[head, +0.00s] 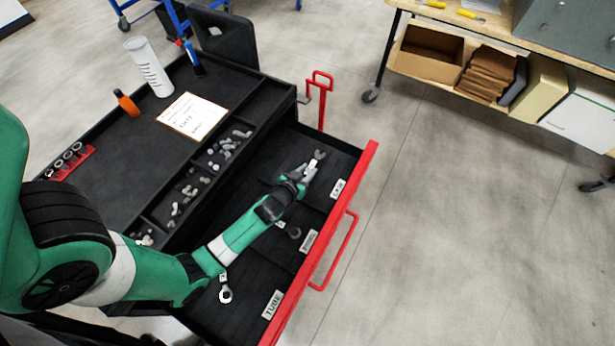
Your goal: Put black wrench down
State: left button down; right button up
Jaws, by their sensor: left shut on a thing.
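My left arm reaches from the left over the open drawer (345,222) of the black cart. My left gripper (312,170) is low in the drawer's far compartment and is shut on a wrench (320,155), taken to be the black wrench. Its dark grey open-ended head shows just beyond the fingertips; the rest is mostly hidden by the gripper. I cannot tell whether it touches the drawer floor. Another dark wrench (294,232) lies in the middle compartment, partly hidden by my arm. A silver wrench (225,294) lies in the near compartment. My right gripper is out of view.
The drawer has a red front with a handle (333,260) and white compartment labels, one reading TUBE (272,305). On the cart top are a paper sheet (192,116), a white cylinder (149,66), an orange bottle (126,102) and trays of small metal parts (228,146).

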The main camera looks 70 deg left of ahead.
pick_arm(q)
jog(key=shift+a+f, duration=0.1)
jog(key=shift+f, duration=0.1)
notch_tip(320, 180, down, 3)
jog(key=b, duration=0.2)
jog(key=shift+w+a+f+b, duration=0.1)
jog(key=shift+f+b, duration=0.1)
jog(key=shift+b, duration=0.15)
jog(key=shift+r, duration=0.1)
jog(key=c, duration=0.6)
grip_release()
